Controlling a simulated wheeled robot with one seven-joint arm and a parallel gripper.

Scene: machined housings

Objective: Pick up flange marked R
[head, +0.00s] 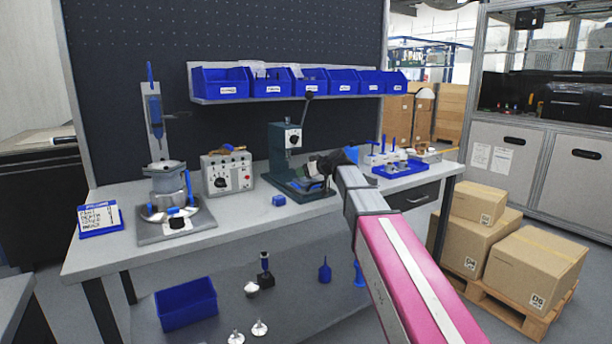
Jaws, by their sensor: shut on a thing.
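My gripper (318,168) is at the far end of my pink and grey arm, over the workbench, beside the dark green press (286,145). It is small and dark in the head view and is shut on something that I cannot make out. I can read no letter R on any part, so I cannot tell which one is the flange marked R. Small metal parts with round bases, one (259,328) among them, stand low under the bench. Other small parts stand by the blue tray (398,169) at the bench's right end.
On the bench (110,252) are a metal pot fixture (168,190), a control box (229,172), a blue block (279,200) and a sign (100,219). Blue bins (220,83) line a shelf above. Cartons (537,262) stand on a pallet at right. The front bench middle is clear.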

